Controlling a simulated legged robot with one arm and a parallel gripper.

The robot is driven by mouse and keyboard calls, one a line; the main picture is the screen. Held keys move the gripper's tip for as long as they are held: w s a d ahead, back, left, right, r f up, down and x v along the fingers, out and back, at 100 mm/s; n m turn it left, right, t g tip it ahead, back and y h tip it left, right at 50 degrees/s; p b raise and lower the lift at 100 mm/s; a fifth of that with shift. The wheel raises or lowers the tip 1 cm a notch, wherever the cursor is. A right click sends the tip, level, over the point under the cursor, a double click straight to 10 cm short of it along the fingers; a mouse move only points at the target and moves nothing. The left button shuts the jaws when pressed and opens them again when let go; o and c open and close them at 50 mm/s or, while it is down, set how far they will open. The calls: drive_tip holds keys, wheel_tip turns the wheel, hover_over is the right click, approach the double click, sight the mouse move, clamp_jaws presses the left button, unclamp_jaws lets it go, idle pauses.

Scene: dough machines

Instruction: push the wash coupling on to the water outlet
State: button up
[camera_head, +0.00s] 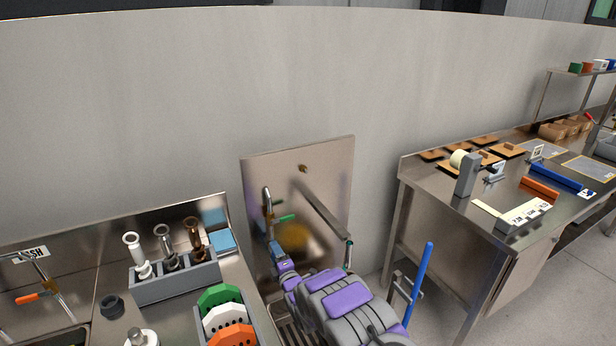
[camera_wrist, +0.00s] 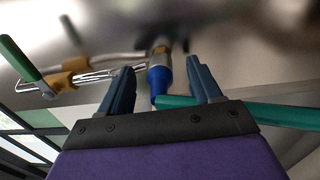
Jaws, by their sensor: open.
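In the wrist view my gripper (camera_wrist: 160,63) is open, with one blue-grey finger on each side of a blue sleeve with a metal end (camera_wrist: 159,78), which looks like the wash coupling. Gaps show between the sleeve and both fingers. In the head view my gripper (camera_head: 274,247) is small and partly hidden by my arm, just below an upright metal pipe (camera_head: 267,204) at the steel back panel (camera_head: 333,160). A green lever (camera_head: 284,218) sticks out beside that pipe. I cannot tell which fitting is the water outlet, or whether the coupling touches it.
A long swing pipe (camera_head: 322,210) slants down across the panel, right of my gripper. A green bar (camera_wrist: 245,112) crosses close to the right finger. A steel counter with a grey rack (camera_head: 178,280) stands left; a steel table (camera_head: 480,215) stands right.

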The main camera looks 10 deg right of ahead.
drive_tip(key=shift+s+d, duration=0.2)
drive_tip(key=shift+s, duration=0.3)
drive_tip(key=shift+s+d+f, duration=0.1)
drive_tip(key=shift+s+d, duration=0.1)
drive_tip(key=shift+s, duration=0.5)
drive_tip(key=shift+s+d, duration=0.15)
drive_tip(key=shift+s, duration=0.35)
